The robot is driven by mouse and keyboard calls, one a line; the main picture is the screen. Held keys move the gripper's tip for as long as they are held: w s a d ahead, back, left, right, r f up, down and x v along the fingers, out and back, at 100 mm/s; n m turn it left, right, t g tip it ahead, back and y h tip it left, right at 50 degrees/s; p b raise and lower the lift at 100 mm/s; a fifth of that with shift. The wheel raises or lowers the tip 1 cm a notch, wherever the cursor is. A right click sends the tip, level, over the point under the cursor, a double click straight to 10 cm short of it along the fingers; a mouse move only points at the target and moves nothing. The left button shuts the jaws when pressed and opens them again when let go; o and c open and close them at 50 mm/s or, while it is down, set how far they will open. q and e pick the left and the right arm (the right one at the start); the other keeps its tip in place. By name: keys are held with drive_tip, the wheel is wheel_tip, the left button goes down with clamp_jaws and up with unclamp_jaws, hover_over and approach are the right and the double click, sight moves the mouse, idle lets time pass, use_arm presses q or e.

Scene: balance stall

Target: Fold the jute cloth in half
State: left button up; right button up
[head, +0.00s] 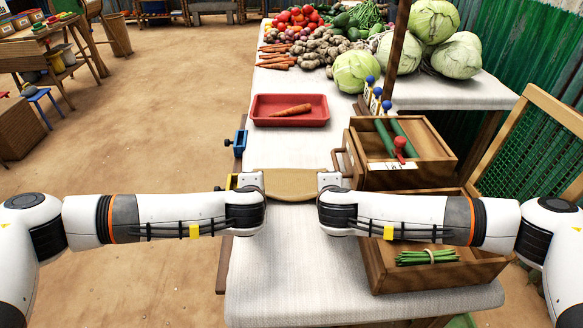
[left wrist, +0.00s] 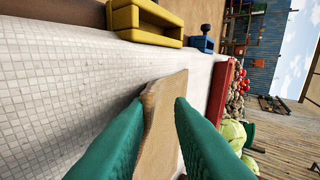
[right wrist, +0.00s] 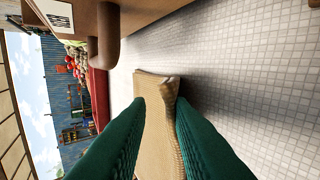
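The tan jute cloth (head: 291,186) spans between my two grippers above the white-covered table, its near edge curved. My left gripper (head: 250,181) has its green fingers on either side of the cloth's left end; the left wrist view shows the cloth (left wrist: 165,120) filling the gap between the fingertips (left wrist: 160,99). My right gripper (head: 330,180) is around the right end; in the right wrist view the cloth (right wrist: 155,120) fills the gap between its fingertips (right wrist: 160,99) and pokes out beyond them. Both look shut on the cloth, though the contact is partly hidden.
A yellow block-like fixture (head: 231,182) and a blue one (head: 239,142) sit on the left table edge. A red tray (head: 290,121) holds a carrot. Wooden crates (head: 431,166) stand close on the right, the nearer (head: 392,280) beneath my right arm. Vegetables fill the back.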

use_arm(q)
drive_tip(key=o, duration=0.4)
drive_tip(key=shift+c, duration=0.2)
use_arm(e)
drive_tip(key=o, duration=0.4)
use_arm(q)
drive_tip(key=shift+r, duration=0.1)
use_arm(e)
drive_tip(key=shift+r, duration=0.1)
use_arm(q)
drive_tip(key=r, duration=0.1)
drive_tip(key=s+r, duration=0.1)
drive_tip(key=r, duration=0.1)
drive_tip(key=shift+s+r, duration=0.15)
use_arm(e)
drive_tip(key=r, duration=0.1)
drive_tip(key=s+r, duration=0.1)
drive_tip(key=r, duration=0.1)
drive_tip(key=shift+s+r, duration=0.1)
drive_tip(key=shift+s, duration=0.05)
use_arm(q)
drive_tip(key=w+r+v, duration=0.1)
drive_tip(key=v, duration=0.6)
drive_tip(key=shift+r, duration=0.25)
use_arm(e)
drive_tip(key=s+r, duration=0.4)
drive_tip(key=r, duration=0.1)
drive_tip(key=shift+s+r, duration=0.35)
